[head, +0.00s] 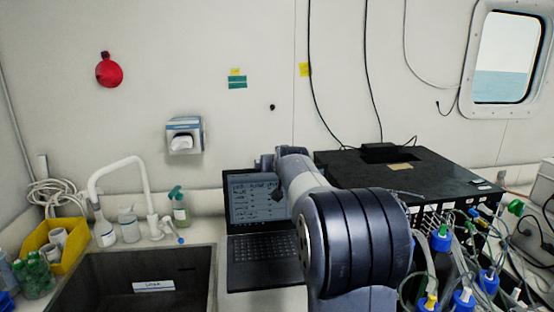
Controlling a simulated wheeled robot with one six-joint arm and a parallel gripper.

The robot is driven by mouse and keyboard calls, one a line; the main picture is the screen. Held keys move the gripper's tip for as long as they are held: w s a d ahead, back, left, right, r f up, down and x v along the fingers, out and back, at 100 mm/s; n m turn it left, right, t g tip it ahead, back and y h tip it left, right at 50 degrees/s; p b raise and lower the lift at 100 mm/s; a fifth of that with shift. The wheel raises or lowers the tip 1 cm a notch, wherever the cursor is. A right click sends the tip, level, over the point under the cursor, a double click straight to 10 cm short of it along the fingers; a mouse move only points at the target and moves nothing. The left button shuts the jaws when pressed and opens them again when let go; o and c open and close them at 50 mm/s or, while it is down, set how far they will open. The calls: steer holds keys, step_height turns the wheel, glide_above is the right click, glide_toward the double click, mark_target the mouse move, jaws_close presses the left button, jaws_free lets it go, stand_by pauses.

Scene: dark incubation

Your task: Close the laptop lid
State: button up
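The black laptop (262,262) stands open on the counter, between the sink and the large black box. Its lid (254,198) is raised, roughly upright, and the screen shows lit lines of text. My arm reaches forward over the right side of the laptop and hides part of the screen and keyboard. My gripper is at the far end of the arm, around the top right corner of the lid. Its fingers are hidden or too small to make out, and I cannot tell whether it touches the lid.
A dark sink (92,276) with a white faucet (140,172) lies left of the laptop. The black box (415,172) and several tubed bottles (440,238) crowd the right. A green spray bottle (180,208) stands behind the sink. A yellow bin (68,262) is far left.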

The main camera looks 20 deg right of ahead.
steer(key=shift+x, duration=1.1)
steer(key=c, duration=1.3)
steer(key=shift+s+b, duration=0.15)
steer(key=shift+b, duration=0.15)
